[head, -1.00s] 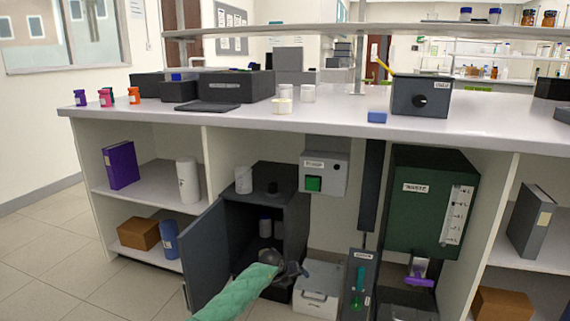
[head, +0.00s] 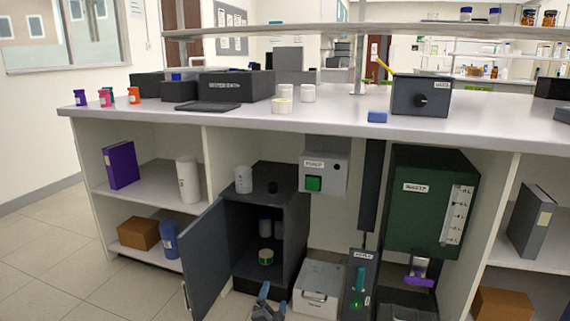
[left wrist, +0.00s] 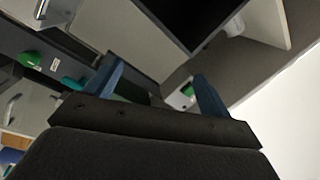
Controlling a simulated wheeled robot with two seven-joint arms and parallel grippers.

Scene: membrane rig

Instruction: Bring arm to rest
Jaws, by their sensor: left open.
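My left gripper (head: 266,300) shows at the bottom edge of the head view, low in front of the open dark cabinet (head: 298,205). Its blue fingers also show spread apart in the left wrist view (left wrist: 160,88), with nothing held between them. The rest of the left arm is out of the head view. My right gripper is not in view.
The cabinet door (head: 205,262) stands open to the left of my gripper. A green-banded jar (head: 266,257) and other containers stand inside. A white box (head: 317,290) stands to the right on the floor. Floor at left (head: 80,265) is clear.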

